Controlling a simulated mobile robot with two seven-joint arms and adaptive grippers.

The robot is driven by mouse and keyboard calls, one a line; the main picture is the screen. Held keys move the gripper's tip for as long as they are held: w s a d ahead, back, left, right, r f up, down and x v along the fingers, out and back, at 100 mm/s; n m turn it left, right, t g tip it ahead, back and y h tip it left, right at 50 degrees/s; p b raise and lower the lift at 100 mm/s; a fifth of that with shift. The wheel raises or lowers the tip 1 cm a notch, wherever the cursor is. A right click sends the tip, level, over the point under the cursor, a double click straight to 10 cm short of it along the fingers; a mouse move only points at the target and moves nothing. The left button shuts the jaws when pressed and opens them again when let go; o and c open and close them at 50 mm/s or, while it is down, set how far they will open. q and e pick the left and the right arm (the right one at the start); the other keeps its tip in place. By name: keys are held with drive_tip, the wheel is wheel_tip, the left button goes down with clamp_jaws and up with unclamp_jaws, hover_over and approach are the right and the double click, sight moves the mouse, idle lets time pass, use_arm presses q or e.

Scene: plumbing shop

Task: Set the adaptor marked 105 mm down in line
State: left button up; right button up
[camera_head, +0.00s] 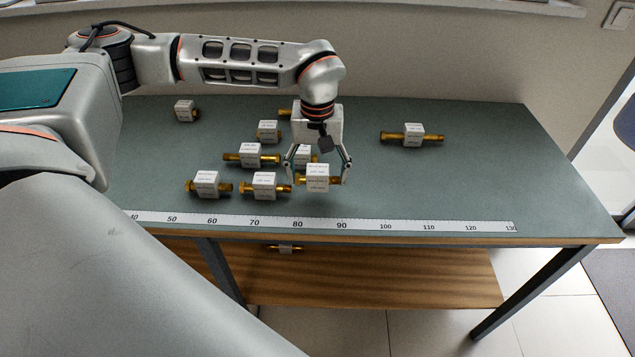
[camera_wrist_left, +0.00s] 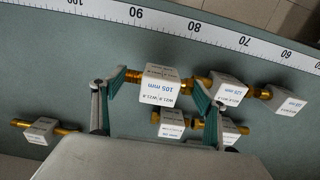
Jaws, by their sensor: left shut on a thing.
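The adaptor marked 105 mm (camera_head: 318,173) is a white labelled block on a brass fitting. Its "105 mm" label is readable in the left wrist view (camera_wrist_left: 160,88). My left gripper (camera_head: 318,181) is shut on it, with one finger at each end of the brass. The adaptor is at or very near the tabletop; I cannot tell whether it touches. It is at the right end of a front row with two similar adaptors, a middle one (camera_head: 264,184) and a left one (camera_head: 207,183), behind the ruler. My right gripper is not in view.
A white ruler (camera_head: 365,225) runs along the front edge of the green table (camera_head: 480,190). Several more adaptors stand behind the row, including one close behind my gripper (camera_head: 305,155). Another adaptor (camera_head: 412,134) lies apart at right. The front right of the table is clear.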

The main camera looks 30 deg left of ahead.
sight(317, 184)
use_arm(q)
drive_tip(key=shift+f, duration=1.5)
drive_tip(key=shift+f, duration=0.2)
drive_tip(key=o, duration=1.2)
wheel_tip(317, 184, up, 12)
drive_tip(key=shift+r, duration=0.2)
